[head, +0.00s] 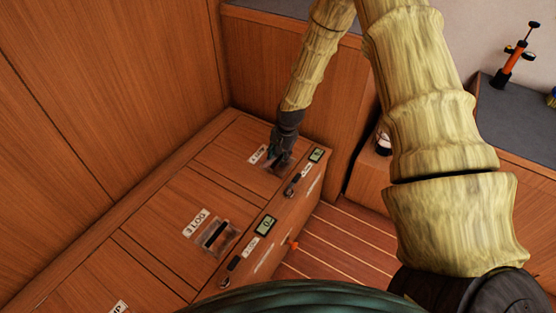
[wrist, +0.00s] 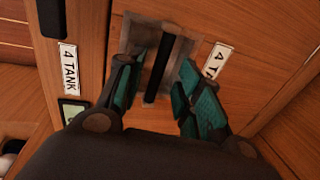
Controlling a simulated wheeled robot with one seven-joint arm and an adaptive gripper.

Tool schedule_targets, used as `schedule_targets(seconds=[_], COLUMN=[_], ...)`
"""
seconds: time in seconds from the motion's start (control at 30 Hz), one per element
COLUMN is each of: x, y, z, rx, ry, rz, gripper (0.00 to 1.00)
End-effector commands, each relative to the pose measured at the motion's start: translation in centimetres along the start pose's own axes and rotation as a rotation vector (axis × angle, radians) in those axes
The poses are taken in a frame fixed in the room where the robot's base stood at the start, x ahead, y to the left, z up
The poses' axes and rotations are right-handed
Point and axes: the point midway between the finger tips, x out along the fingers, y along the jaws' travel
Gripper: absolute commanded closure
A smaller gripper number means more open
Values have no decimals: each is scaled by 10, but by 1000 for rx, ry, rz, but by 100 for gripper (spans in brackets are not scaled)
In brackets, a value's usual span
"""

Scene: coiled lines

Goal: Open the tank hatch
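The tank hatch (head: 225,150) is a wooden panel in the far part of the bench top, with a white label (head: 258,154). It lies flush and shut. In the wrist view, its black bar handle (wrist: 164,70) sits over a grey metal recess plate (wrist: 133,35), beside a partly hidden "4 TANK" label (wrist: 217,61). My gripper (head: 281,160) is down at this handle. In the wrist view, its teal-padded fingers (wrist: 160,78) are apart, one on each side of the bar. A gap shows between the bar and the right finger. The fingers hide part of the plate.
A second hatch with a black handle (head: 215,235) lies nearer along the bench. Small green displays (head: 316,155) and latches (head: 292,187) line the bench's front edge. An orange knob (head: 293,244) sticks out in front. An orange pump (head: 514,58) stands at the right. Wooden walls border the bench.

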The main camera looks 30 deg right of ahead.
Motion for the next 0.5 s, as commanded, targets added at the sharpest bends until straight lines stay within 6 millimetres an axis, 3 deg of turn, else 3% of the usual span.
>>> schedule_targets(seconds=[0.2, 0.5], x=[18, 21], y=[1, 1], z=[-1, -1], rx=[0, 1], ry=[1, 1], rz=[-1, -1], gripper=[65, 65])
